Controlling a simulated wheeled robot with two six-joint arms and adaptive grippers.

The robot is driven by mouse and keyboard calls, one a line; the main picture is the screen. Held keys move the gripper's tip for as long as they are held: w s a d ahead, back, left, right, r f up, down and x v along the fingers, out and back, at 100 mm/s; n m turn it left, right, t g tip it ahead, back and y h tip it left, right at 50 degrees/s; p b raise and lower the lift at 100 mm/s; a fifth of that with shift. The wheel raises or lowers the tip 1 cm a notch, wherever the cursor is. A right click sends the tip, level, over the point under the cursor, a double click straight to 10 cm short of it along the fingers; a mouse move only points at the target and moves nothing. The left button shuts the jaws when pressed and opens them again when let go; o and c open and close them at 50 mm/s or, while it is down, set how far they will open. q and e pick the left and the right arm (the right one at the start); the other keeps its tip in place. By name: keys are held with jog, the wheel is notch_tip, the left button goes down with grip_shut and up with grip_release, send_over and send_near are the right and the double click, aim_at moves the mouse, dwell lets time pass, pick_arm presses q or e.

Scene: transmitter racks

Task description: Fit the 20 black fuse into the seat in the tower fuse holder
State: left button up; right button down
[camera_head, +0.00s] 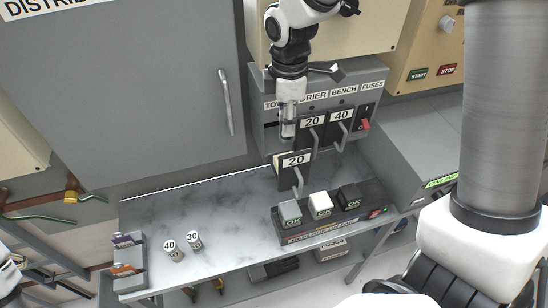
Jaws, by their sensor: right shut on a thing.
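My right gripper (288,121) points down in front of the fuse panel, at its left (tower) end. It is shut on a small, narrow piece, which I take to be the 20 black fuse; the fingers hide most of it and I cannot read its marking. Just below the fingertips is the tower fuse holder (296,160), a dark block with a white 20 label and a metal handle, lower and further forward than its neighbours. Its seat is not clearly visible. I cannot tell whether the fuse touches the holder. My left gripper is not in view.
Holders marked 20 (312,122) and 40 (342,115) sit just right of the gripper. Two fuses, 40 (170,246) and 30 (194,239), stand on the marble bench (225,205). A tester strip with several blocks (320,203) lies below. The bench middle is clear.

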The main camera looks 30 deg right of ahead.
aim_at(288, 142)
jog(key=f, duration=0.2)
jog(key=f+p, duration=0.1)
jog(key=s+f, duration=0.1)
jog(key=f, duration=0.1)
jog(key=shift+f, duration=0.35)
jog(key=f, duration=0.2)
jog(key=f+p, duration=0.1)
jog(key=f, duration=0.1)
jog(key=shift+w+f, duration=0.1)
jog(key=shift+w, duration=0.2)
jog(key=shift+s, duration=0.15)
jog(key=c, duration=1.2)
grip_release()
jog(key=shift+o, duration=0.6)
